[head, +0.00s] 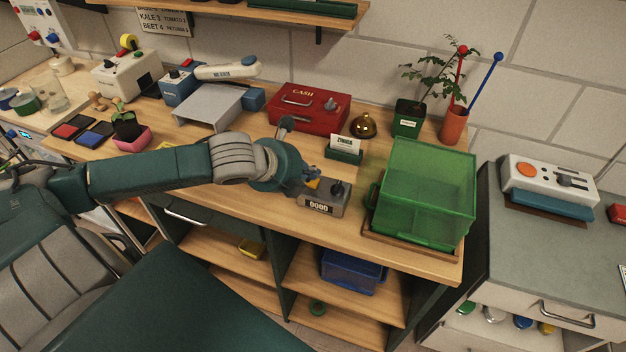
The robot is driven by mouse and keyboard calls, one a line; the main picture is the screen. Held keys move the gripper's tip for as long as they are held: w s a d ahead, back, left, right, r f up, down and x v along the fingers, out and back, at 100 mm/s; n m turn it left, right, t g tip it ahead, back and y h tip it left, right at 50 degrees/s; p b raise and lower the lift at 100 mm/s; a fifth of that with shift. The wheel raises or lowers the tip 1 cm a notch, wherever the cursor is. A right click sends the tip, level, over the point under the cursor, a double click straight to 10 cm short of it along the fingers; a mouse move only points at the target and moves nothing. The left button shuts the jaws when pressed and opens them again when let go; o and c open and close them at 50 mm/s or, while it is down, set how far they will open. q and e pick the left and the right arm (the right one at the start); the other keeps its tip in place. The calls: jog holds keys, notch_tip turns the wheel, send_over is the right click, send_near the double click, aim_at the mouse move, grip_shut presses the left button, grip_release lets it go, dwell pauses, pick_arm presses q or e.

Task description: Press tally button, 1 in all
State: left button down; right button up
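The tally counter (322,204) is a small grey box near the front edge of the wooden counter, with a display on its front reading zeros. Its dark button (337,188) stands up on the top, towards the right. My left gripper (311,184) is just behind and left of the button, close to the box's top. Its fingers are small and partly hidden by the wrist, so I cannot tell if they are open or shut. I cannot tell whether it touches the box. My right gripper is not in view.
A green translucent bin (425,190) stands right of the tally counter. A card holder (344,149), a brass bell (363,126) and a red cash box (308,106) are behind. A potted plant (409,119) stands at the back. Bare wood lies left of the counter box.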

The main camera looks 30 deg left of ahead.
aim_at(310, 183)
pick_arm(q)
jog(key=shift+f, duration=0.6)
dwell(0.7)
jog(key=shift+r, duration=0.1)
jog(key=shift+r+p, duration=0.9)
jog(key=shift+p, duration=0.1)
notch_tip(310, 183, up, 5)
jog(key=p, duration=0.5)
jog(key=shift+p, duration=0.3)
jog(key=shift+f, duration=0.1)
dwell(0.4)
